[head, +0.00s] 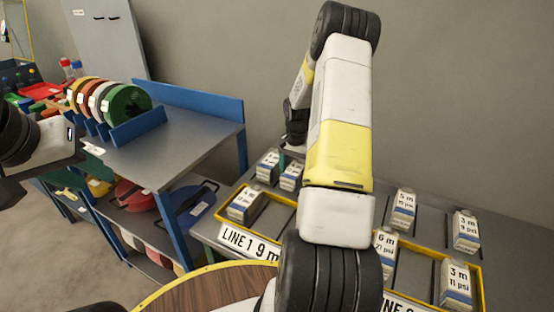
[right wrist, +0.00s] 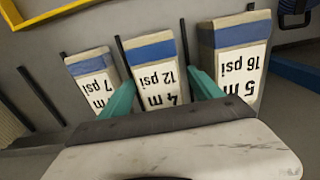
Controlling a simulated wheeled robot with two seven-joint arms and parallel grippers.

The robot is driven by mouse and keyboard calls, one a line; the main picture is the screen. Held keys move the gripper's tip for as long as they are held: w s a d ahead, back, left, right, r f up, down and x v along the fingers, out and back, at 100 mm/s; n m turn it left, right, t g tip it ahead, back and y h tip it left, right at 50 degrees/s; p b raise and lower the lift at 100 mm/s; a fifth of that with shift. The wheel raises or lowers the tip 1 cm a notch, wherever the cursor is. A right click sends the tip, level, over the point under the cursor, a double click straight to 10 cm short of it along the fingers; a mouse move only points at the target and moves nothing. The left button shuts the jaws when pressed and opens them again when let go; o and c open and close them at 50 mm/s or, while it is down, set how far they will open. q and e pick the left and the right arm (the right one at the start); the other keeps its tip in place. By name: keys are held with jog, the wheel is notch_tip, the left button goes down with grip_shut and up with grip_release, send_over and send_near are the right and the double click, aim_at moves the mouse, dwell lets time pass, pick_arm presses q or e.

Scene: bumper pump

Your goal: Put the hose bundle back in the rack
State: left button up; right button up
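My right gripper (right wrist: 161,82) has its two teal fingers apart, one along each side of a hose bundle labelled 4 m 12 psi (right wrist: 157,65). Whether they press on it is unclear. This bundle stands between a 7 psi bundle (right wrist: 92,75) and a 5 m 16 psi bundle (right wrist: 238,50), with dark dividers between them. In the head view my right arm reaches over the grey rack (head: 388,205), hiding its middle. My left gripper (head: 84,152) is at the left edge, away from the bundles; its opening is unclear.
A yellow-rimmed tray marked LINE 1 9 m (head: 248,241) holds a bundle (head: 245,204). A second tray at right holds a 6 m bundle (head: 385,247) and a 3 m 11 psi bundle (head: 457,283). A blue-framed bench (head: 180,130) with coloured reels stands left. A round wooden top (head: 205,290) is in front.

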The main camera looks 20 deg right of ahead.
aim_at(295, 169)
jog(key=s+a+r+n+t, duration=0.1)
jog(key=a+r, duration=0.2)
jog(key=r, duration=0.8)
jog(key=s+a+r+n, duration=0.1)
jog(key=s+a+r, duration=0.15)
jog(key=r, duration=0.75)
jog(key=s+a+r+n+t, duration=0.1)
jog(key=s+a+r+n, duration=0.2)
jog(key=s+a, duration=0.2)
jog(key=s+a+r+n+t+y, duration=0.1)
jog(key=s+a+r, duration=0.3)
jog(key=s, duration=0.5)
jog(key=s+a+r+n+t+y, duration=0.1)
jog(key=s+a+r+n+t, duration=0.2)
jog(key=s+a, duration=0.4)
jog(key=shift+s+r+n, duration=0.6)
jog(key=shift+r+n, duration=0.15)
jog(key=shift+n, duration=0.05)
jog(key=shift+a, duration=0.1)
